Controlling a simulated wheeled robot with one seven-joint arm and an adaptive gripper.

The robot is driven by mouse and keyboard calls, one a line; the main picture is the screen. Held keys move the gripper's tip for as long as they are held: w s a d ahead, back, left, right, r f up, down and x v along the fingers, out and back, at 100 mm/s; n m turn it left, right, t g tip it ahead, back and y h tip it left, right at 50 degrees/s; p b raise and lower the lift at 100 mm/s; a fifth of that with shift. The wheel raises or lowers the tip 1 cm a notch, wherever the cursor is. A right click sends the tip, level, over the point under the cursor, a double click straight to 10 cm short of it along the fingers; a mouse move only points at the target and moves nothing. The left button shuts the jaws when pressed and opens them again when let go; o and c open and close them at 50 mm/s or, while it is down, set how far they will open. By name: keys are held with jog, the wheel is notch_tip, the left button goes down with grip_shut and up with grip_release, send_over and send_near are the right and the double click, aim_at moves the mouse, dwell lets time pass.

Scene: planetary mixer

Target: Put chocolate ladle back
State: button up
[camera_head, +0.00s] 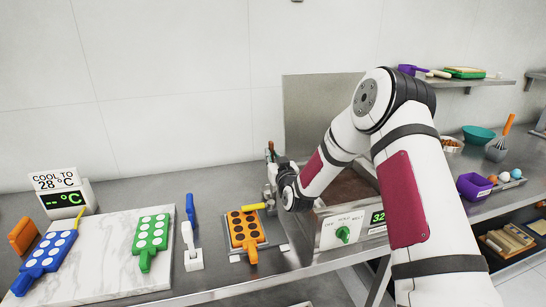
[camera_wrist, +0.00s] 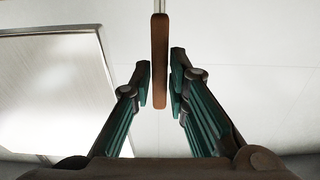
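The chocolate ladle shows in the wrist view as a brown handle (camera_wrist: 160,60) with a thin metal stem at the top edge. Its bowl is out of that view. In the head view my gripper (camera_head: 272,168) is at the left end of the chocolate melter (camera_head: 342,233), and the brown handle tip (camera_head: 270,147) stands upright there. My arm hides much of the melter. The lower part of the ladle is hard to make out.
An orange mould (camera_head: 253,256) lies on a grey base left of the melter, with a yellow cylinder (camera_head: 253,207) at its upper edge. A marble slab (camera_head: 110,287) holds blue and green moulds. A metal panel (camera_head: 306,110) rises behind the melter. A purple container (camera_head: 474,187) stands at right.

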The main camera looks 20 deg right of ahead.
jog(key=shift+o, duration=0.8)
jog(key=shift+r, duration=0.25)
jog(key=s, duration=1.2)
jog(key=s+a+r+n+g, duration=0.25)
jog(key=s+r+g, duration=0.45)
jog(key=s+r, duration=0.4)
jog(key=s+r+m+g, duration=0.1)
jog(key=s+r+g, duration=0.1)
jog(key=s, duration=1.2)
jog(key=s+r+m+g, duration=0.1)
jog(key=s+g, duration=0.2)
jog(key=s, duration=1.2)
jog(key=shift+a+r+g, duration=0.35)
jog(key=shift+a+g, duration=0.05)
jog(key=shift+a, duration=0.05)
